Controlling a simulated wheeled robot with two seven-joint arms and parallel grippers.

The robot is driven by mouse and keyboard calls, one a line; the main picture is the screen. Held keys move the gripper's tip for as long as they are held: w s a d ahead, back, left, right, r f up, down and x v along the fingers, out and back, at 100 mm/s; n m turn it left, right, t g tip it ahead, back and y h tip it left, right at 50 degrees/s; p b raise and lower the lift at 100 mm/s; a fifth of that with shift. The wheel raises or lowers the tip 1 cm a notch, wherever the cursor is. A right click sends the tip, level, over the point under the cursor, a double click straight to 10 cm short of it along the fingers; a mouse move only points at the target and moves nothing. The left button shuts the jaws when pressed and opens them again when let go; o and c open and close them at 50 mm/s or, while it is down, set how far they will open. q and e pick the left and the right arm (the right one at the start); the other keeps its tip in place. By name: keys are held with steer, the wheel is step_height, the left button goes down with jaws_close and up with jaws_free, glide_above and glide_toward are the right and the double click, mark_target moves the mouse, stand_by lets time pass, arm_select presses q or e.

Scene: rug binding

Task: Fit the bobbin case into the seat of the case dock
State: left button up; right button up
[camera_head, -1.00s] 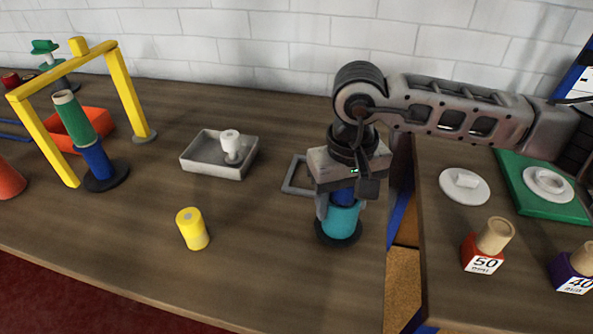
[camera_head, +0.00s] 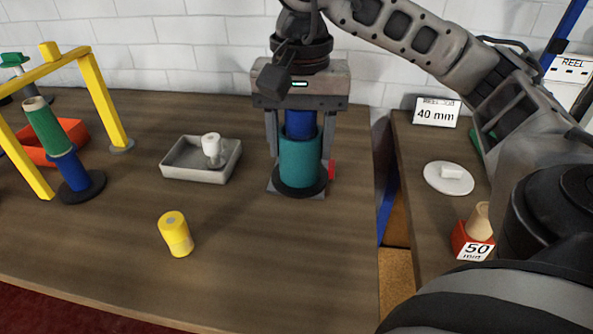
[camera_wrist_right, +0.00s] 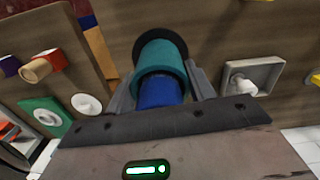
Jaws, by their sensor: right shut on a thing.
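My right gripper (camera_head: 300,155) is shut on an upright spool (camera_head: 300,158), teal below and blue above, with a black disc base. The right wrist view also shows the spool (camera_wrist_right: 162,68) between the fingers. A small white cylindrical piece (camera_head: 211,146), possibly the bobbin case, stands in a grey tray (camera_head: 195,177). A white disc with a small block (camera_head: 449,178) lies on the right table. I cannot tell which thing is the case dock. My left gripper is not in view.
A yellow cylinder (camera_head: 176,236) stands at the front. A yellow arch (camera_head: 104,97), a green-and-blue spool stack (camera_head: 48,131) and an orange tray (camera_head: 73,133) are at left. A red 50 mm stand (camera_head: 468,240) is on the right table. The front middle is clear.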

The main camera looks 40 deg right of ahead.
steer(key=shift+d+r+m, duration=0.15)
steer(key=shift+d+m, duration=0.35)
steer(key=shift+d, duration=0.25)
steer(key=shift+w+d+f+b, duration=0.15)
steer(key=shift+w+d+f, duration=1.15)
steer(key=shift+w+f, duration=0.6)
steer(key=shift+w+d+f+b, duration=0.1)
steer(key=shift+w+d+f, duration=1.35)
steer(key=shift+f, duration=0.75)
steer(key=shift+w+d+f+b, duration=0.15)
steer(key=shift+w+d+f, duration=1.05)
steer(key=shift+w+f, duration=0.75)
steer(key=shift+s+f, duration=0.15)
steer(key=shift+f, duration=0.1)
steer(key=o, duration=1.1)
